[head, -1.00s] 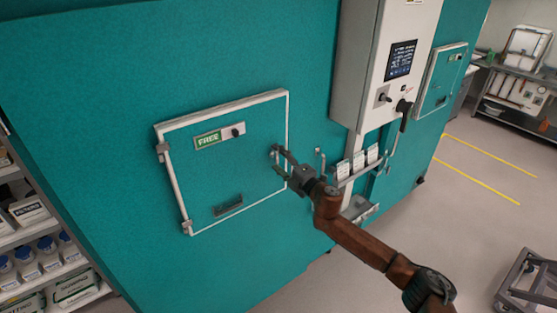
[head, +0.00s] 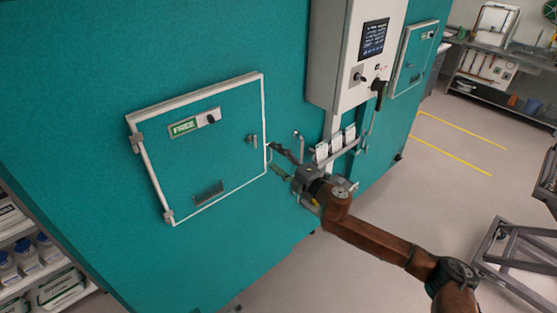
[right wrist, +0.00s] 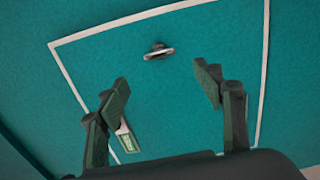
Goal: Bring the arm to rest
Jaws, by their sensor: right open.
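My right arm reaches in from the lower right in the head view. Its gripper (head: 278,160) is open and empty, just right of the teal chamber door (head: 170,155) and apart from its handle (head: 252,142). In the right wrist view the two fingers (right wrist: 163,90) stand wide apart with nothing between them. The door handle (right wrist: 158,51) shows beyond the fingertips. The door looks shut, with a green "FREE" label (head: 184,127) on it. My left gripper is not in view.
A grey control box (head: 355,60) with a screen juts from the teal wall. A rail with white cards (head: 335,146) hangs below it, close to my gripper. Shelves with bottles (head: 25,255) stand at lower left. A metal cart frame (head: 510,255) stands at right. Floor between is open.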

